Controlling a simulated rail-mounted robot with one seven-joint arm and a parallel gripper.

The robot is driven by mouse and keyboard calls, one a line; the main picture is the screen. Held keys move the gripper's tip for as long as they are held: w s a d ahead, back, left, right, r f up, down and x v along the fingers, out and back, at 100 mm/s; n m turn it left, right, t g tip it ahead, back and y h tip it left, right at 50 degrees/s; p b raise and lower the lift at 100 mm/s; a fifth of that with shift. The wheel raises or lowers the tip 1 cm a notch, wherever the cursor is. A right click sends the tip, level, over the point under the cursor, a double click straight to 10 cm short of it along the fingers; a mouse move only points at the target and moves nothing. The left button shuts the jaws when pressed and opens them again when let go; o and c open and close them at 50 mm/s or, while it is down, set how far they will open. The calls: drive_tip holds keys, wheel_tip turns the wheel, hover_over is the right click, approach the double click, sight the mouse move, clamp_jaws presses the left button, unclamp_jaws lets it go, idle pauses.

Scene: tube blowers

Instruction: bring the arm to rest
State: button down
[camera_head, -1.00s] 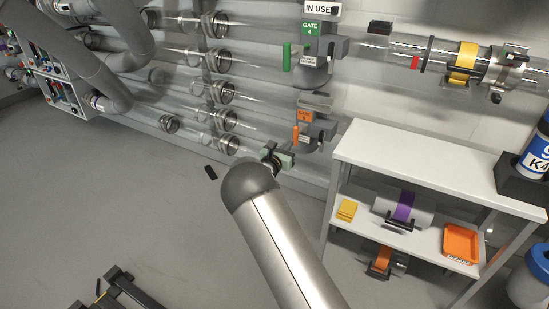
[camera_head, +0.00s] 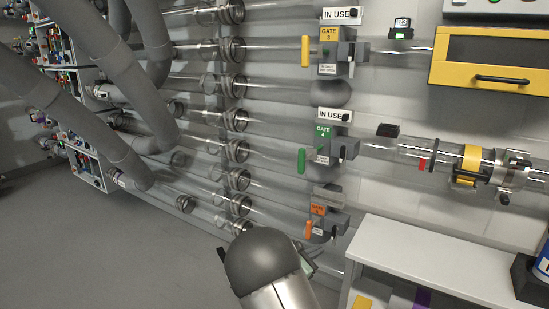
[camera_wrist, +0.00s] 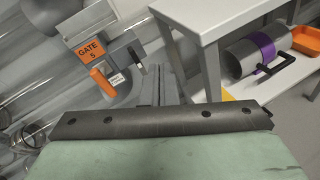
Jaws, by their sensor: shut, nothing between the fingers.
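My arm reaches up from the bottom of the head view, ending in a dark grey rounded joint. A small pale green part of my gripper (camera_head: 306,262) shows just right of that joint; the rest is hidden behind it. In the wrist view the green gripper body fills the bottom, with a dark bar across it. The two grey fingers of my gripper (camera_wrist: 165,84) lie together, shut, with nothing held. They point between the gate 5 unit (camera_wrist: 104,62) on the left and the white shelf unit (camera_wrist: 212,68) on the right.
Clear tubes (camera_head: 205,120) run along the wall. The gate 3 (camera_head: 328,50) and gate 4 (camera_head: 324,143) units carry IN USE signs. A yellow-framed cabinet (camera_head: 436,72) hangs at upper right. The white shelf unit (camera_head: 420,258) stands right of my arm. The floor (camera_head: 90,240) at left is clear.

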drive_tip(key=s+d+r+m+g+y+p, duration=0.2)
drive_tip(key=s+d+r+m+g+p, duration=0.35)
drive_tip(key=s+r, duration=0.4)
drive_tip(key=s+d+r+m+g+y+p, duration=0.1)
drive_tip(key=s+d+r+m+g+p, duration=0.3)
drive_tip(key=s+r+m+p, duration=0.4)
drive_tip(key=s+a+r+m+y+p, duration=0.2)
drive_tip(key=s+r+m+y+p, duration=0.1)
drive_tip(key=s, duration=0.4)
drive_tip(key=s+a+r+m+y+p, duration=0.3)
drive_tip(key=s+r, duration=0.3)
drive_tip(key=s, duration=0.2)
drive_tip(key=s+a+r+m+y+p, duration=0.3)
drive_tip(key=s+r, duration=0.2)
drive_tip(key=s, duration=0.2)
drive_tip(key=shift+s+a+r+p, duration=0.25)
drive_tip(key=shift+s+p, duration=0.1)
drive_tip(key=shift+s, duration=0.05)
drive_tip(key=shift+d, duration=0.15)
